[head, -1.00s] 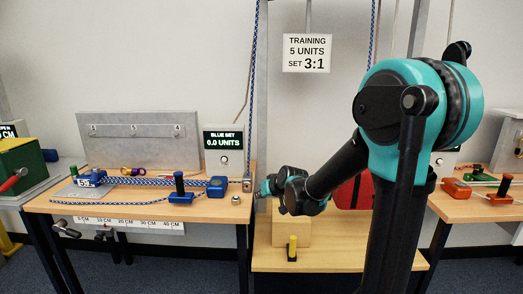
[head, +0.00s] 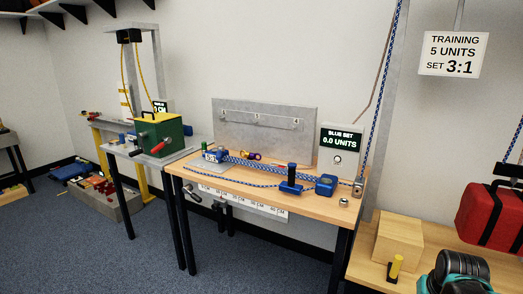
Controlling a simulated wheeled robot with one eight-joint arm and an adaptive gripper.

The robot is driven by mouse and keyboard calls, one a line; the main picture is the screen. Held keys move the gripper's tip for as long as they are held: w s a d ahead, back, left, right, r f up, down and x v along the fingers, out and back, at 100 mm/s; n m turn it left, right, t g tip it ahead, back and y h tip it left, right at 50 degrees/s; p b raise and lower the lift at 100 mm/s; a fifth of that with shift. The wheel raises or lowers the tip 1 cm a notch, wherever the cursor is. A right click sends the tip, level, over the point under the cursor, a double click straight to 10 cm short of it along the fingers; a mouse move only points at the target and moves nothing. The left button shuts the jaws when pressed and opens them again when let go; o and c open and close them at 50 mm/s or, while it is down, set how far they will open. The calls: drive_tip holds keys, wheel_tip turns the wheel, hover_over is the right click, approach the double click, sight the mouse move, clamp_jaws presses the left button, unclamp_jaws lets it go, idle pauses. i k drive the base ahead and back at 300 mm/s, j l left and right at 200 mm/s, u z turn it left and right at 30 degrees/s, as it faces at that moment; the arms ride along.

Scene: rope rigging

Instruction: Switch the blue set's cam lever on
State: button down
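The blue set lies on a wooden workbench (head: 225,183). A blue fitting with an upright black post (head: 291,180) stands near the bench's front right. A blue block (head: 326,185) sits just right of it. A blue pulley piece with a white label (head: 214,156) is at the left end, with blue-and-white rope (head: 262,164) running between. A display (head: 341,139) behind reads "BLUE SET 0.0 UNITS". I cannot tell which part is the cam lever or how it is set. My gripper is not in view; only a teal and black part of my arm shows at bottom right.
A green box with a red handle (head: 160,136) stands on a table to the left. At right, a lower wooden bench (head: 368,271) holds a wooden block (head: 398,239) and a yellow-handled piece (head: 396,266). A red bag (head: 490,215) hangs above it. Open carpet lies in front.

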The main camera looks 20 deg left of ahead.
sight(220, 153)
drive_tip(key=u, duration=0.45)
drive_tip(key=j+u, duration=0.15)
drive_tip(key=u, duration=0.3)
drive_tip(key=j+u, duration=0.1)
drive_tip(key=u, duration=0.35)
